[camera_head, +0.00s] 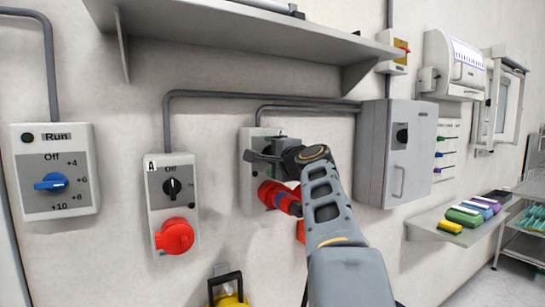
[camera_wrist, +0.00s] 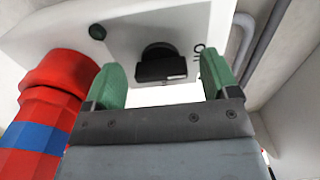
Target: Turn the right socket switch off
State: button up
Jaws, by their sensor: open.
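The right socket box (camera_head: 250,140) is on the wall, partly hidden behind my gripper and arm in the head view. In the wrist view its pale face (camera_wrist: 120,30) carries a black rotary switch knob (camera_wrist: 160,63). My gripper (camera_wrist: 161,82) is open, with one green finger on each side of the knob. Contact with the knob cannot be told. The switch markings are too small and partly cut off to read its setting. A red plug with a blue band (camera_head: 277,196) is in this socket; it also shows at the left of the wrist view (camera_wrist: 42,115).
The left socket box (camera_head: 153,201), marked A, has a black knob and red outlet. Further left is a dial box with a blue knob (camera_head: 51,182). A grey cabinet (camera_head: 378,150) is right of my arm, and a shelf (camera_head: 250,37) is above.

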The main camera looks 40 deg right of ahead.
jog(key=s+a+b, duration=0.2)
jog(key=s, duration=1.1)
jog(key=shift+s, duration=0.35)
